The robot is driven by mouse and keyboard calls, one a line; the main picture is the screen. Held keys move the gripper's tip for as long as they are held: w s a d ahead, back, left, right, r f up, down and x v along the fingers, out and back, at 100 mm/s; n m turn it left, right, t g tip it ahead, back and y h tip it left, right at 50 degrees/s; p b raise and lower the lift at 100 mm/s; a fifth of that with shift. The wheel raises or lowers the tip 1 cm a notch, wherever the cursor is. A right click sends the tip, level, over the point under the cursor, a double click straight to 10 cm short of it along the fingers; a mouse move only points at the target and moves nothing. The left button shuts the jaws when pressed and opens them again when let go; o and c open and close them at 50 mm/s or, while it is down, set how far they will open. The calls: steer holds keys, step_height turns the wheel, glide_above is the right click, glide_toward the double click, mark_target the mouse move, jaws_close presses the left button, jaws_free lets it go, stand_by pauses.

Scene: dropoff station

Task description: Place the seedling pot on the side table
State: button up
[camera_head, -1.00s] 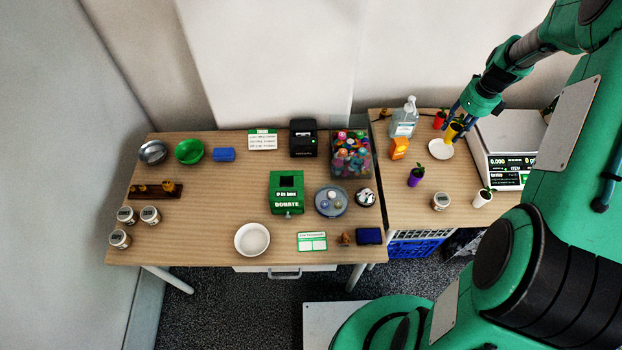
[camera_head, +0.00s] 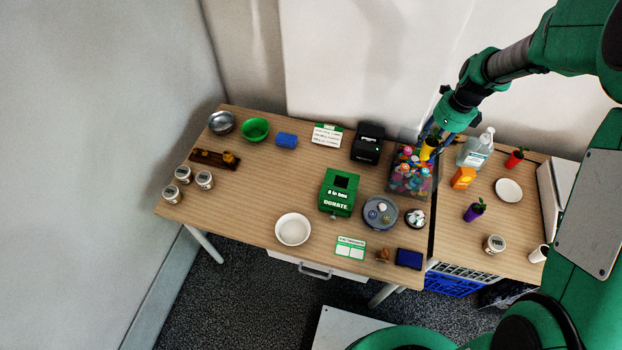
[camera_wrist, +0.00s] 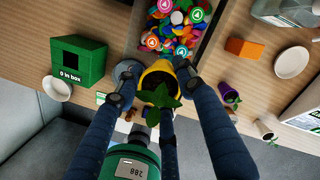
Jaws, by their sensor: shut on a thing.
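My gripper (camera_head: 432,140) is shut on a yellow seedling pot (camera_head: 428,149) with a green plant. In the wrist view, the yellow pot (camera_wrist: 155,74) sits between the blue fingers, leaves toward the camera. In the head view, the pot appears over the clear bin of coloured caps (camera_head: 411,172); its exact height is hard to tell. The smaller right-hand table (camera_head: 508,228), probably the side table, carries a red pot (camera_head: 514,158), a purple pot (camera_head: 474,212) and a white pot (camera_head: 539,254), partly hidden by my arm.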

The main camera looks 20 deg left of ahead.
steer(key=s+a+n+b, duration=0.1)
steer(key=s+a+n, duration=0.3)
steer(key=a, duration=0.8)
steer(key=s+a+n, duration=0.1)
steer(key=s+a, duration=0.5)
steer(key=a, duration=0.6)
steer(key=s+a+n+g+b, duration=0.1)
steer(key=s+a+n, duration=0.5)
steer(key=s+a, duration=1.05)
step_height(320, 180, down, 16)
steer(key=shift+s, duration=0.25)
steer(key=shift+a, duration=0.15)
steer(key=w+a+f+b, duration=0.1)
steer(key=w+a+b, duration=0.2)
steer(key=w+a, duration=0.8)
steer(key=shift+a+f, duration=0.25)
